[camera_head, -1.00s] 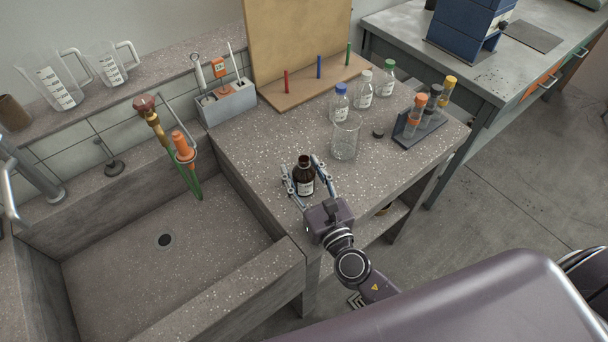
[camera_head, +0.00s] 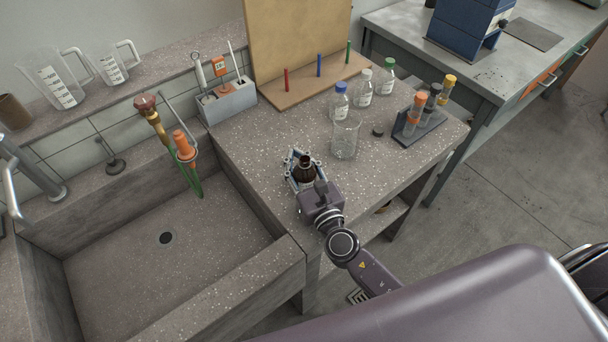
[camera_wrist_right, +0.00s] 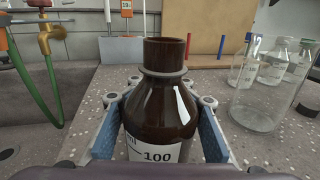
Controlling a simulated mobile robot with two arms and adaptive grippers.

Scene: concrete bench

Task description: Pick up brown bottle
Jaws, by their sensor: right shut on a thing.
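The brown bottle (camera_head: 306,168) stands upright near the front left of the concrete bench, close to the sink. It has an open neck and a white label marked 100, which shows in the right wrist view (camera_wrist_right: 160,105). My right gripper (camera_head: 303,172) is shut on the bottle's body, with a blue-padded finger on each side in the right wrist view (camera_wrist_right: 160,130). The bottle's base is hidden by the gripper. My left gripper is not in view.
A glass beaker (camera_head: 345,136) stands behind and right of the bottle. Blue-capped (camera_head: 339,101), white-capped and green-capped bottles stand farther back. A tube rack (camera_head: 418,128) is at the right, with a black cap (camera_head: 378,131) nearby. The sink (camera_head: 165,270) lies left.

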